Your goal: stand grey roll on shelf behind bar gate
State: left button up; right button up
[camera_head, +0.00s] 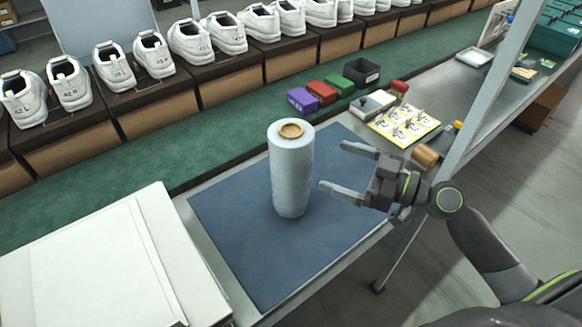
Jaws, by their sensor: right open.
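The grey roll (291,175) stands upright on a dark blue mat (235,225) on the workbench, with a brown core showing at its top. My right gripper (335,167) comes in from the right. Its two fingers are spread and point left toward the roll, and it is empty. A gap shows between the fingertips and the roll in the picture. My left gripper is not in view. I cannot make out a shelf behind a bar gate here.
White shoes on brown boxes (232,84) line the green conveyor (210,145) behind. A white box (90,265) fills the left front. A grey post (490,85) rises at right.

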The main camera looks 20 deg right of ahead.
aim_at(312, 155)
jog(key=p+x, duration=0.2)
jog(key=x, duration=0.3)
jog(key=shift+w+a+r, duration=0.1)
jog(key=shift+w+a, duration=0.4)
jog(key=shift+a, duration=0.05)
jog(key=shift+w+a+r+p, duration=0.2)
jog(key=shift+w+a+p, duration=0.15)
jog(key=shift+p, duration=0.35)
jog(key=p+x, duration=0.1)
jog(key=x, duration=0.2)
jog(key=shift+a+r+p, duration=0.15)
jog(key=shift+r+p, duration=0.05)
jog(key=shift+p, duration=0.15)
jog(key=shift+w+a+f, duration=0.2)
jog(key=shift+w+a, duration=0.1)
jog(key=shift+a, duration=0.05)
jog(key=shift+c, duration=0.3)
jog(key=shift+r, duration=0.1)
jog(key=c, duration=1.7)
